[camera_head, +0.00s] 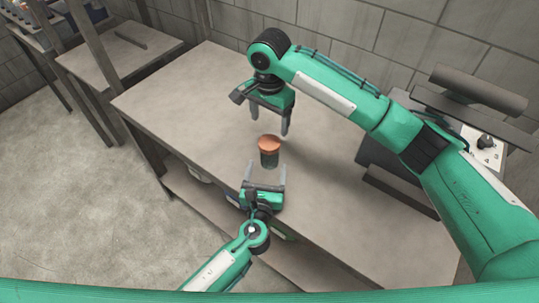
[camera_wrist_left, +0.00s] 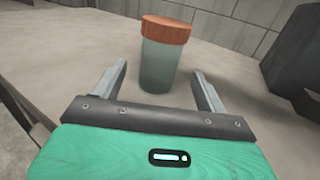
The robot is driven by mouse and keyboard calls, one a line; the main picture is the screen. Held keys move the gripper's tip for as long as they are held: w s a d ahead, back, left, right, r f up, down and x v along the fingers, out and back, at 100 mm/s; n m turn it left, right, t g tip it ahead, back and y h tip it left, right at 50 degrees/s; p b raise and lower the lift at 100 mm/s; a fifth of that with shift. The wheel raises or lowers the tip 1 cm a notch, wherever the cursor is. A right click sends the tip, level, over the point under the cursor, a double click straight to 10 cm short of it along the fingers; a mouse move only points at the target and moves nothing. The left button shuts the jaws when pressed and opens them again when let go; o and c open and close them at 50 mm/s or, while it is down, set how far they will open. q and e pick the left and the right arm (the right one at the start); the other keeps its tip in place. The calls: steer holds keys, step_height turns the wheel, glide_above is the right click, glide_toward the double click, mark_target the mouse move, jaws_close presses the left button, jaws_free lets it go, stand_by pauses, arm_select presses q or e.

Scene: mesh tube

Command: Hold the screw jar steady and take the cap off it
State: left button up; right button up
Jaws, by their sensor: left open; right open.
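The screw jar (camera_head: 269,158) stands upright on the table, with an orange-brown cap (camera_head: 269,142) on its top. In the left wrist view the jar's grey-green body (camera_wrist_left: 158,68) and its cap (camera_wrist_left: 166,29) show clearly. My left gripper (camera_head: 265,172) is open and low at the table's near edge. Its fingers point at the jar, which stands just beyond the fingertips and between their lines. My right gripper (camera_head: 269,128) is open, fingers pointing down, above and behind the jar. Neither gripper appears to touch the jar or cap.
The grey table (camera_head: 190,100) is clear to the left of the jar. A dark machine with a knob panel (camera_head: 484,142) stands at the right end. A shelf (camera_head: 190,190) holding items runs under the table. A second table (camera_head: 120,55) stands at the back left.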

mark_target(269, 142)
arm_select(q)
steer(key=w, duration=0.4)
steer(key=w+d, duration=0.1)
steer(key=w, duration=0.1)
steer(key=shift+s, duration=0.1)
steer(key=shift+a, duration=0.1)
jaws_close()
arm_select(e)
steer(key=shift+f, duration=4)
steer(key=c, duration=1)
